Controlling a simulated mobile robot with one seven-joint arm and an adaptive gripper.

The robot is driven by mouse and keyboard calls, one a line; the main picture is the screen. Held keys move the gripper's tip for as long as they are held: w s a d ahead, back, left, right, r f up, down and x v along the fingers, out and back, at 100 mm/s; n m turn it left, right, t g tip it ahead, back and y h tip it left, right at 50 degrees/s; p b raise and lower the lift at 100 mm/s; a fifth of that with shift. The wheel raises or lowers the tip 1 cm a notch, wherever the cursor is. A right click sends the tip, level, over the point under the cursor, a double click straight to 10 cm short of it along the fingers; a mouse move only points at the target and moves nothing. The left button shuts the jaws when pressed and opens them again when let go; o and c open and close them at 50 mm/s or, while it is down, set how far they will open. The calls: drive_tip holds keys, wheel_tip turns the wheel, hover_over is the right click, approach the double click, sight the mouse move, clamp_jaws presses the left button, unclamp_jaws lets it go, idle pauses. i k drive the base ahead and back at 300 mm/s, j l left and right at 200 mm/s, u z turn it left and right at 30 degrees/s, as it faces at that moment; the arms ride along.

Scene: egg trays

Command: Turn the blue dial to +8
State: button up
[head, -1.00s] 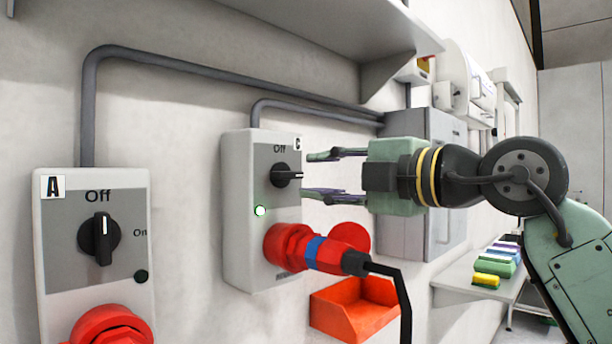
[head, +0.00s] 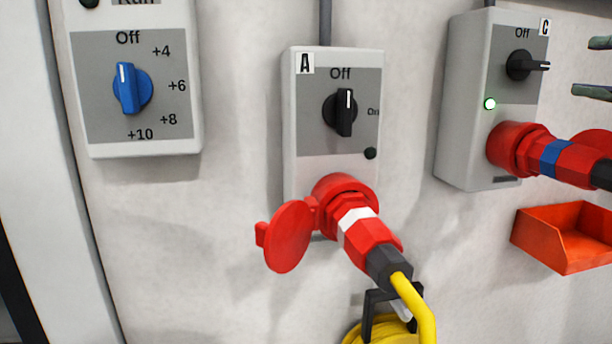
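The blue dial (head: 131,89) is on a grey-faced wall box (head: 93,130) at the upper left of the head view. Its white pointer mark is up, at Off. The labels +4, +6, +8 and +10 run clockwise down its right side, with +8 (head: 168,119) at the lower right. My gripper (head: 594,67) shows only as two finger ends at the right edge, beside box C and far to the right of the blue dial. The fingers are apart with nothing between them; the rest of the gripper is out of frame.
Box A (head: 334,176) has a black switch at Off and a red plug with a yellow cable. Box C (head: 463,110) has its switch turned right, a lit green lamp and a red plug. An orange bin (head: 563,240) hangs at right. Bare wall lies between the boxes.

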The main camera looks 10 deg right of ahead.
sight(132, 87)
drive_tip(key=k+l, duration=0.1)
drive_tip(key=k, duration=0.85)
